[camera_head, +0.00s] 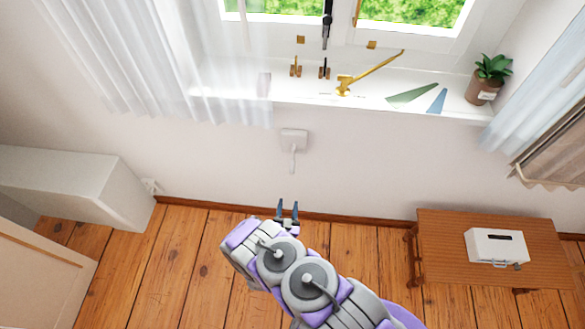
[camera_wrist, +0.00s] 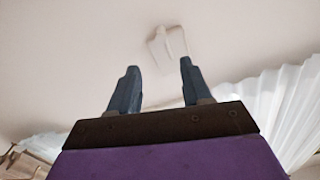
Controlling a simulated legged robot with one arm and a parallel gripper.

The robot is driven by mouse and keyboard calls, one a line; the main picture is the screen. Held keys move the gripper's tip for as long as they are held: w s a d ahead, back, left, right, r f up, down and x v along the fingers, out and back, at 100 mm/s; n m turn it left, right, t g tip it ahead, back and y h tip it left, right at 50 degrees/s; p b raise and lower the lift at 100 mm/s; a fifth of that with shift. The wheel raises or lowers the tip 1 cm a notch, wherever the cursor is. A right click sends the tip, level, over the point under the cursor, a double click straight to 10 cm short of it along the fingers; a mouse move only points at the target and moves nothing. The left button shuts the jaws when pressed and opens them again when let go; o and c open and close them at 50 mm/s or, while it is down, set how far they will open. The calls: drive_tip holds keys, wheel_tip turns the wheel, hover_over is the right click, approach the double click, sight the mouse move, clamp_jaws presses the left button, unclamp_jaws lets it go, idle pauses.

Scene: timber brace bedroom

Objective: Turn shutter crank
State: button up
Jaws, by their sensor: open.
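The shutter crank (camera_head: 294,138) is a small white box on the pale wall below the window sill, with a thin white handle (camera_head: 293,161) hanging down from it. In the wrist view a pale crank (camera_wrist: 166,45) shows on the wall, beyond the fingertips and roughly between them. My gripper (camera_head: 288,205) has dark blue-grey fingers. It is open and empty, below the crank in the head view and apart from it. In the wrist view my gripper (camera_wrist: 159,68) shows its two fingers spread, with nothing between them.
The white sill (camera_head: 300,92) above holds a brass stay, green and blue flat pieces, and a potted plant (camera_head: 487,80). A sheer curtain (camera_head: 150,60) hangs at left. A wooden table (camera_head: 440,245) with a white box stands at right. The wall around the crank is clear.

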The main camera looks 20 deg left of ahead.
sight(292, 168)
drive_tip(key=b+x, duration=0.3)
drive_tip(key=x, duration=1.3)
drive_tip(key=shift+f, duration=0.1)
drive_tip(key=shift+w+a, duration=0.2)
drive_tip(key=shift+w, duration=0.4)
drive_tip(key=shift+c, duration=0.2)
clamp_jaws()
